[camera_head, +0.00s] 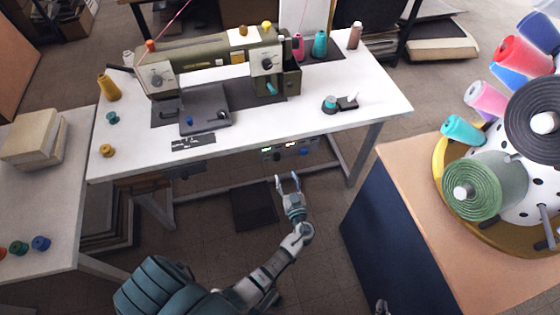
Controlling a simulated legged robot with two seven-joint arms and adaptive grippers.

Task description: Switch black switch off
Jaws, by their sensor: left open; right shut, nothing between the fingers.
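A dark control box (290,150) with small green lit displays hangs under the front edge of the white sewing table. Small dark controls show at its right part, but a black switch is too small to make out, and so is its position. My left gripper (288,181) is in front of and a little below the box, pointing toward it. Its two fingers are apart, with nothing between them, and it appears clear of the box. The tip of my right gripper (382,307) just shows at the bottom edge, shut and empty.
The sewing table (350,95) carries a green sewing machine (215,55) and thread spools. A dark pedal (253,207) lies on the floor below. A wood-topped cabinet (420,200) with a spool stand is at right; another white table (40,190) is at left.

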